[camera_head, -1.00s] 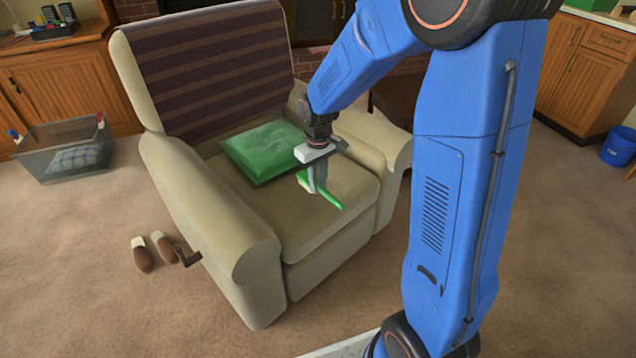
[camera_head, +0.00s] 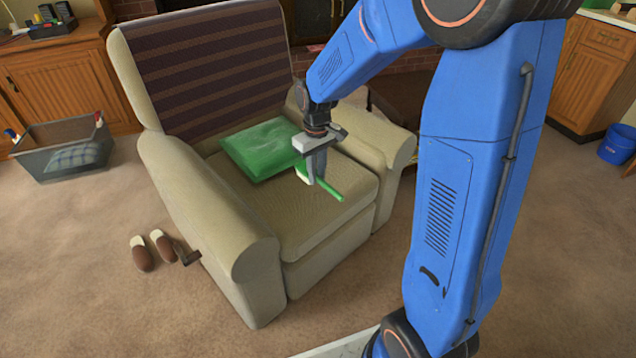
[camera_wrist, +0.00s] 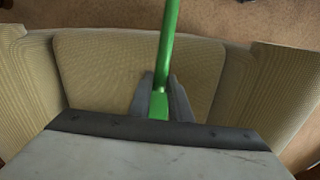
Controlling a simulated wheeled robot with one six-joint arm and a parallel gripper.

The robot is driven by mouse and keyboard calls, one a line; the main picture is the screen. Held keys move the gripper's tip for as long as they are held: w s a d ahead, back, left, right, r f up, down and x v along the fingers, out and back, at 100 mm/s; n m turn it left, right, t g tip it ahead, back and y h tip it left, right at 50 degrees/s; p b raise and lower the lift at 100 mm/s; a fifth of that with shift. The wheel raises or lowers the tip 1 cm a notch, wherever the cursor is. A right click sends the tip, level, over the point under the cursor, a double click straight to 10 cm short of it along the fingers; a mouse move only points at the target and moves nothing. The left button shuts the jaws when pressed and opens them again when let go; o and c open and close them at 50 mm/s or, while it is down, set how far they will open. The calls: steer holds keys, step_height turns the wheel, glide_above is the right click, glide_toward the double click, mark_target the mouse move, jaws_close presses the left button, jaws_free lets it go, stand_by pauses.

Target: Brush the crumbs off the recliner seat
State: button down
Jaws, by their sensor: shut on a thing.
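The beige recliner (camera_head: 215,229) stands left of my arm, its seat (camera_head: 290,223) facing the front. In the wrist view the seat (camera_wrist: 105,75) lies below my gripper. My gripper (camera_head: 316,180) is over the right part of the seat, shut on the green handle of a brush (camera_head: 332,190). In the wrist view the brush handle (camera_wrist: 166,45) sticks out from between the fingers (camera_wrist: 160,98). A pale part of the brush shows at the fingers, close to the seat; I cannot tell whether it touches. No crumbs can be made out.
A green cushion (camera_head: 258,150) lies at the back of the seat, left of my gripper. A striped cover (camera_head: 205,65) hangs on the backrest. Slippers (camera_head: 152,250) lie on the floor at left, near a grey basket (camera_head: 45,170). The right armrest (camera_head: 378,138) is close by my gripper.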

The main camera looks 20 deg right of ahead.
steer(key=shift+f, duration=0.1)
steer(key=shift+f, duration=3.3)
steer(key=shift+f, duration=1)
steer(key=shift+d, duration=0.1)
steer(key=shift+w+d+r, duration=0.1)
steer(key=shift+w+d, duration=0.25)
steer(key=shift+d, duration=0.4)
steer(key=shift+w+d, duration=0.35)
steer(key=shift+d, duration=0.35)
steer(key=shift+w+d, duration=0.35)
steer(key=shift+d, duration=0.45)
steer(key=shift+w+d, duration=0.3)
steer(key=shift+d, duration=0.45)
steer(key=shift+w+d, duration=0.45)
steer(key=shift+d, duration=0.6)
steer(key=shift+w+d, duration=0.5)
steer(key=shift+d, duration=0.55)
steer(key=shift+w+d, duration=0.45)
steer(key=shift+d, duration=0.6)
steer(key=shift+a, duration=0.15)
